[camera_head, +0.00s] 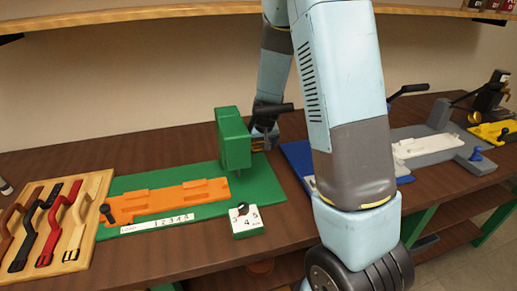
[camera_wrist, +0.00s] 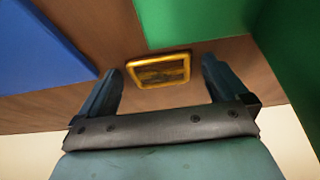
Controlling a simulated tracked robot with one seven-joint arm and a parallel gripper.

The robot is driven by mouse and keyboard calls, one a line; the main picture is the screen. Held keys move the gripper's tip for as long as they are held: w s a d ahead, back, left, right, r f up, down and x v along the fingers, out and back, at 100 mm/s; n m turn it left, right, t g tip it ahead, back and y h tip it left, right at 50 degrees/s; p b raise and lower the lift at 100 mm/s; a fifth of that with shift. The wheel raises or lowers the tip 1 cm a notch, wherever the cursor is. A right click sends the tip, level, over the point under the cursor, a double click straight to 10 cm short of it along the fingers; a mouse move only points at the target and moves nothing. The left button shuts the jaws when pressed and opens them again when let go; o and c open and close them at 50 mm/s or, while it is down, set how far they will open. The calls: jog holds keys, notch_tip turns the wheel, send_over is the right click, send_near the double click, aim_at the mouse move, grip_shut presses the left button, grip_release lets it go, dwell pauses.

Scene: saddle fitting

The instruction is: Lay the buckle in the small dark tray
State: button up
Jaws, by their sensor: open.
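The buckle (camera_wrist: 160,59), a yellow rectangular frame with a dark brown inside, shows in the wrist view near the wooden bench top. It lies between the two spread fingers of my gripper (camera_wrist: 161,72), with a gap on each side. In the head view my gripper (camera_head: 263,141) is low behind the bench's middle, just right of the green block tool. A small yellow bit shows there, partly hidden by the gripper and tool. I cannot make out the small dark tray in either view.
The upright green block (camera_head: 235,140) stands close to my gripper on a green board (camera_head: 262,196) with an orange strip (camera_head: 165,200). A blue board (camera_head: 296,157) lies to the right. A wooden board (camera_head: 95,186) with several straps is far left.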

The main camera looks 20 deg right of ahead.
jog(key=shift+f, duration=0.1)
jog(key=shift+c, duration=0.4)
jog(key=c, duration=1)
